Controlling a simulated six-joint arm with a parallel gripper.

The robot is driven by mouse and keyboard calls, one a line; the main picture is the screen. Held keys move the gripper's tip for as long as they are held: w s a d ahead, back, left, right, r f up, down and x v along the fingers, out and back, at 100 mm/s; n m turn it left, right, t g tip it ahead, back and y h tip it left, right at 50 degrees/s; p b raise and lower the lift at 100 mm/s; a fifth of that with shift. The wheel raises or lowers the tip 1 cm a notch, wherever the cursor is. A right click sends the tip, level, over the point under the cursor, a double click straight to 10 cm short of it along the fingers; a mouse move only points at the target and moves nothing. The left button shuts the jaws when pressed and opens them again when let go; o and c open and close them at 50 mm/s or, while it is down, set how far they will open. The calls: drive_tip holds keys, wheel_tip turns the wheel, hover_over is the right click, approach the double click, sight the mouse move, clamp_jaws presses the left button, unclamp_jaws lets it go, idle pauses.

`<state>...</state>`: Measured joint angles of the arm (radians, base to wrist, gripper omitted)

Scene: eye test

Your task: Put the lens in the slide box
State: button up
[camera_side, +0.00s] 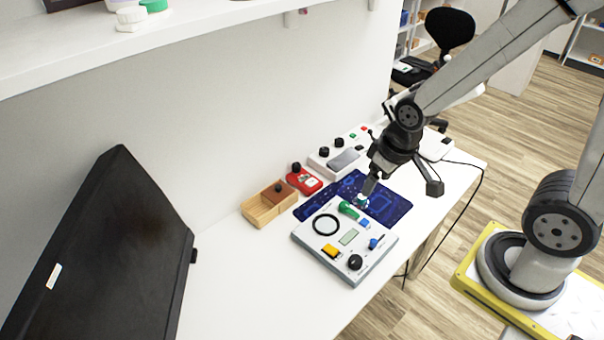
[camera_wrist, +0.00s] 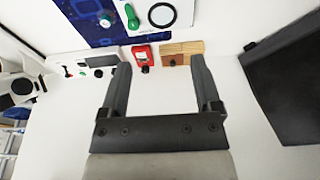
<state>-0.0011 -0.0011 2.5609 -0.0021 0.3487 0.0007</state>
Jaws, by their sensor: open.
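The wooden slide box (camera_side: 258,211) stands on the white desk, with a brown cover and dark knob over its right part. It also shows in the wrist view (camera_wrist: 187,47), beyond my fingers. I cannot tell for sure which thing is the lens. A small round pale-and-teal piece (camera_side: 361,202) lies on the blue mat, in the wrist view (camera_wrist: 105,21) too. A black ring (camera_side: 315,229) lies on the grey board, in the wrist view (camera_wrist: 152,20) too. My gripper (camera_side: 401,187) is open and empty above the desk; its fingers (camera_wrist: 160,65) are spread wide.
The grey board (camera_side: 312,246) carries a green piece (camera_side: 348,210), a black knob (camera_side: 355,262) and several small parts. The blue mat (camera_side: 393,207), a red device (camera_side: 305,182) and a white panel (camera_side: 318,163) lie behind. A black monitor (camera_side: 110,240) stands left. The front-left desk is clear.

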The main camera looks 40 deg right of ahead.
drive_tip(key=m+g+y, duration=0.3)
drive_tip(key=m, duration=1.3)
approach(362, 196)
drive_tip(key=f, duration=0.2)
drive_tip(key=shift+x, duration=1.1)
drive_tip(key=shift+w+a, duration=0.1)
drive_tip(key=shift+x, duration=2.6)
drive_tip(key=shift+a, duration=0.15)
